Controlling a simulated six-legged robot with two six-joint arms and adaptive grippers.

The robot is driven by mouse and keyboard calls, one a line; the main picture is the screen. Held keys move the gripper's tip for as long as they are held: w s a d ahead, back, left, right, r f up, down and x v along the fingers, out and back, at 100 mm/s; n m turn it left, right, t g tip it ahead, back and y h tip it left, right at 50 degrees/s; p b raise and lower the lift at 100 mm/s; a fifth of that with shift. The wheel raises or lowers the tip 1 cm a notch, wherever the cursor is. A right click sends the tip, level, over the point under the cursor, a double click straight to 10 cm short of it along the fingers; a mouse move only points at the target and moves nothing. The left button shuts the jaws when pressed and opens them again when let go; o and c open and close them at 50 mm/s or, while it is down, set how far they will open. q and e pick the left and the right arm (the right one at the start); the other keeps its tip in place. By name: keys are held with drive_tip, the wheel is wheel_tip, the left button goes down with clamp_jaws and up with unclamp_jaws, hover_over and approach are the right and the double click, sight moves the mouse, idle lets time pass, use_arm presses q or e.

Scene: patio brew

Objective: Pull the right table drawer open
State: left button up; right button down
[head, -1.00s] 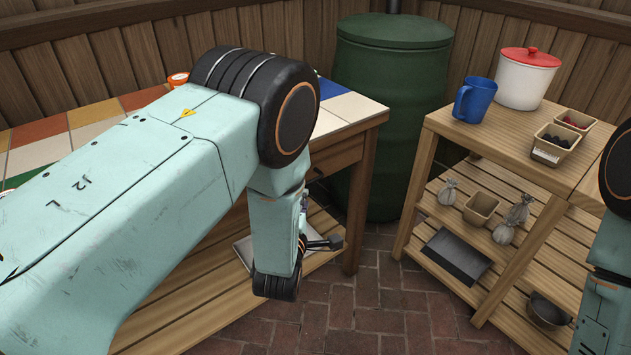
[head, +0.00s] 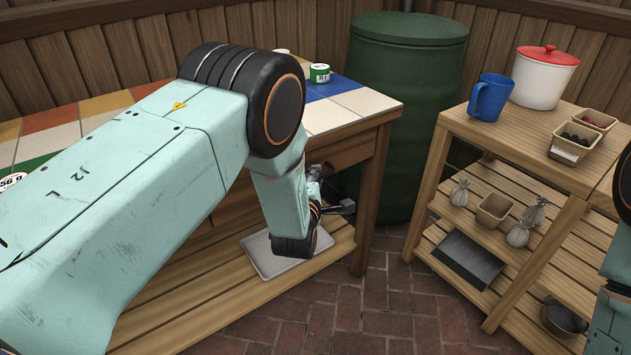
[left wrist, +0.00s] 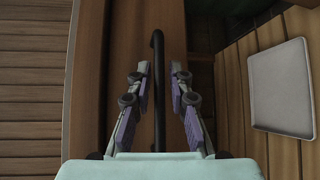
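The tiled table (head: 365,103) stands at the left and middle of the head view. My left forearm hides most of its front, so I cannot make out the right drawer or how far it is open there. In the left wrist view, a dark bar handle (left wrist: 159,105) runs along a brown wooden front (left wrist: 122,30). My left gripper (left wrist: 160,75) has its two fingers apart, one on each side of the handle, with small gaps showing. In the head view, the left gripper (head: 345,207) is mostly hidden behind its wrist, under the tabletop's front edge. My right gripper is out of view.
A grey tray (head: 268,262) lies on the table's lower shelf (head: 225,305). A green barrel (head: 405,105) stands behind the table's right end. A wooden shelf unit (head: 500,135) with a blue mug (head: 489,97) is at the right. Bare brick floor (head: 385,320) lies between.

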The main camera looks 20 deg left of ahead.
use_arm(q)
clamp_jaws()
drive_tip(key=shift+r, duration=0.1)
idle(0.5)
